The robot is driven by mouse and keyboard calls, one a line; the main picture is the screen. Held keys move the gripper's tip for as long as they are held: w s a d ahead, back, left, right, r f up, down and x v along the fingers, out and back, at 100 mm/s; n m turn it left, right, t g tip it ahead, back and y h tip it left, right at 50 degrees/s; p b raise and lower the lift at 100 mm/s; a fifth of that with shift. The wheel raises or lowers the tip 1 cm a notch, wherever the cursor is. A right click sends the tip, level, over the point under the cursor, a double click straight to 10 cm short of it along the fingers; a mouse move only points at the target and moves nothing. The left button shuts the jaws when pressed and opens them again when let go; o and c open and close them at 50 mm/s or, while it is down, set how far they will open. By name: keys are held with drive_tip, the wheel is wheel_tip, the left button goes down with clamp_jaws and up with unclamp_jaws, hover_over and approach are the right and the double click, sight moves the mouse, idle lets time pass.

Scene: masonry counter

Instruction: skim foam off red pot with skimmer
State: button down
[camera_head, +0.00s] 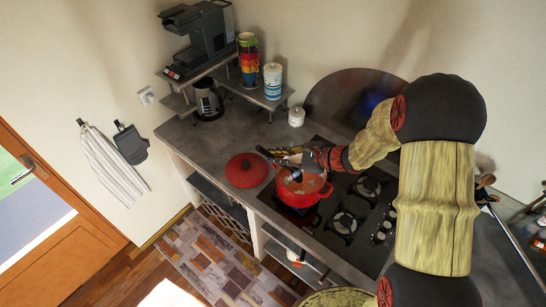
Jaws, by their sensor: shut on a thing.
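The red pot (312,194) stands on the left part of the black hob, uncovered, with its handles showing. Its red lid (246,171) lies on the counter to the left. My gripper (287,157) is above the pot's far rim, its fingers pointing left. It is shut on what looks like the skimmer, whose dark end (265,152) sticks out to the left. The skimmer's head is hard to make out; the gripper and pot hide much of it. Something pale shows inside the pot, but I cannot tell whether it is foam.
A small white jar (296,117) stands on the counter behind. A coffee machine (205,38), stacked colourful cups (248,58) and a kettle (208,100) stand at the back left. The hob's right burners (344,222) are bare. Grey counter (225,139) is clear behind the lid.

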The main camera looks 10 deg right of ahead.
drive_tip(key=f+b, duration=0.1)
drive_tip(key=d+f+b, duration=0.2)
drive_tip(key=f, duration=0.1)
drive_tip(key=shift+w+d, duration=0.25)
drive_tip(key=shift+w, duration=0.1)
drive_tip(key=shift+d, duration=0.1)
idle(0.3)
